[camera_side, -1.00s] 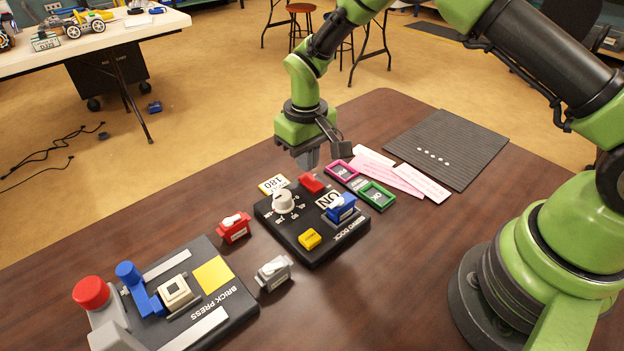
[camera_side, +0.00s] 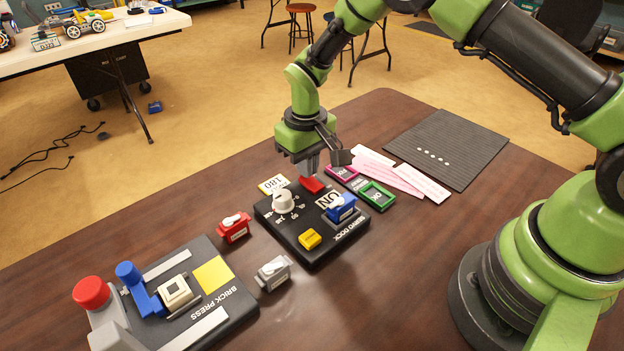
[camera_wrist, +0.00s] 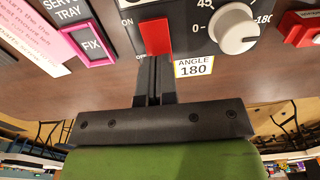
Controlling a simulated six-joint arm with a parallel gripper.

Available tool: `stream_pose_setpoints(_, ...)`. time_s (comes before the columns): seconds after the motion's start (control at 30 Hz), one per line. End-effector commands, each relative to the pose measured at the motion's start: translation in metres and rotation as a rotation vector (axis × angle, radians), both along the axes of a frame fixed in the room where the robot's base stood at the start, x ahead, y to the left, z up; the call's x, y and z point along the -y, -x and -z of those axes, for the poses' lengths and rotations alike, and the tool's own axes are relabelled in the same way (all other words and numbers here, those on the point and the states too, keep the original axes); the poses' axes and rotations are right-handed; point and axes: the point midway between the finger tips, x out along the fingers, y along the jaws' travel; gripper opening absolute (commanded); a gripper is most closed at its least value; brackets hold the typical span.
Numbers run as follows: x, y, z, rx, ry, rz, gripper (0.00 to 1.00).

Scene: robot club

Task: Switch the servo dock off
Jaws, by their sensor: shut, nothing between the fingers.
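The servo dock (camera_side: 296,246) is a black box on the table with a white dial (camera_side: 284,201), a yellow block (camera_side: 309,239), a blue servo (camera_side: 342,208) and a red rocker switch (camera_side: 312,185) at its far edge. In the wrist view the red switch (camera_wrist: 155,36) lies between an ON mark above and a partly covered mark below. My gripper (camera_side: 309,170) is shut and empty. Its fingertips (camera_wrist: 154,60) are at the lower end of the switch; I cannot tell whether they touch it.
An angle 180 card (camera_wrist: 193,67) lies beside the dock. Framed tags (camera_side: 377,196) and pink strips (camera_side: 390,172) lie to the right. A red servo (camera_side: 234,228), a grey servo (camera_side: 273,273) and the brick press (camera_side: 240,306) stand left and in front. A ribbed mat (camera_side: 445,148) lies behind.

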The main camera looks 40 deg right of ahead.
Motion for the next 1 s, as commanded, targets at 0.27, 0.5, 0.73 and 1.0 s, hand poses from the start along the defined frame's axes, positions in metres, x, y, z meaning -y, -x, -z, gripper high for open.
stream_pose_setpoints(0.27, 0.000, 0.000, 0.004, 0.000, 0.000, 0.001, 0.00)
stream_pose_setpoints(0.5, 0.000, 0.000, 0.008, -0.001, 0.000, 0.001, 0.00)
stream_pose_setpoints(0.73, 0.000, 0.000, 0.012, 0.000, 0.000, 0.000, 0.00)
stream_pose_setpoints(1.0, 0.000, 0.000, 0.001, 0.001, -0.001, 0.001, 0.00)
